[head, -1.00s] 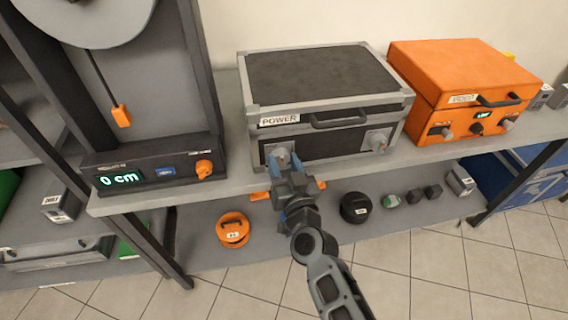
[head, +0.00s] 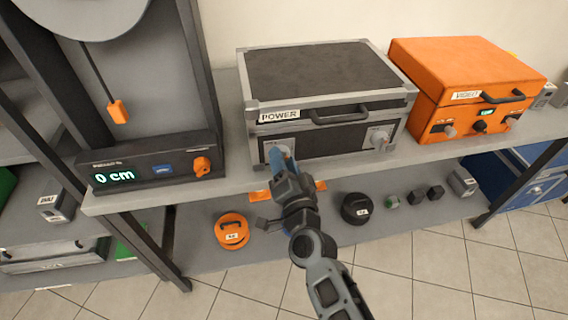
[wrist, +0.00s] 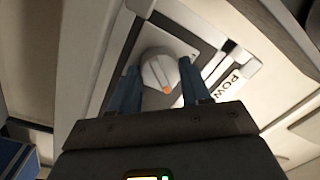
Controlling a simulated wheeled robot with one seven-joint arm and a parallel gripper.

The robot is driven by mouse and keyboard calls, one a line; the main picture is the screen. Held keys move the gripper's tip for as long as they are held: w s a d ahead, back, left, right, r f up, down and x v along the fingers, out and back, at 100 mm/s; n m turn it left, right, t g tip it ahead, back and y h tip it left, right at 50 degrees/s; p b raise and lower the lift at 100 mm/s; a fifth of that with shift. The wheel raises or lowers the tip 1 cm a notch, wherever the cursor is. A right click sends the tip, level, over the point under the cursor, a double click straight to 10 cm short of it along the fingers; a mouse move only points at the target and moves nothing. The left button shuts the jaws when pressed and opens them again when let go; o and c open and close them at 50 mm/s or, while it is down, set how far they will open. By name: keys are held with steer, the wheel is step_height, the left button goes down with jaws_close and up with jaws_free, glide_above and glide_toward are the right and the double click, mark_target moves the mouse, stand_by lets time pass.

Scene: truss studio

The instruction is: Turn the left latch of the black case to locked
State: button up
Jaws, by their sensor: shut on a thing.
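The black case (head: 325,75) with grey edges and a POWER label stands on the bench. Its left latch is mostly hidden behind my gripper (head: 282,160) in the head view. In the wrist view the latch is a round grey knob (wrist: 158,70) with an orange mark, on a light plate. The blue fingers of my gripper (wrist: 160,88) stand on either side of the knob, shut on it. The right latch (head: 378,139) of the case is free.
An orange case (head: 465,75) stands to the right. A device (head: 150,165) reading 0 cm stands to the left. The lower shelf holds an orange round weight (head: 232,231), a black one (head: 356,207) and small items.

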steer(key=shift+f+m+t+h+b, duration=0.15)
steer(key=shift+m+h+b, duration=0.2)
steer(key=shift+m, duration=2.35)
steer(key=shift+m+t+h+b, duration=0.15)
steer(key=shift+m+h+b, duration=0.15)
steer(key=shift+m, duration=2.4)
steer(key=o, duration=1)
steer(key=shift+o, duration=0.2)
steer(key=v, duration=0.7)
steer(key=shift+s, duration=0.4)
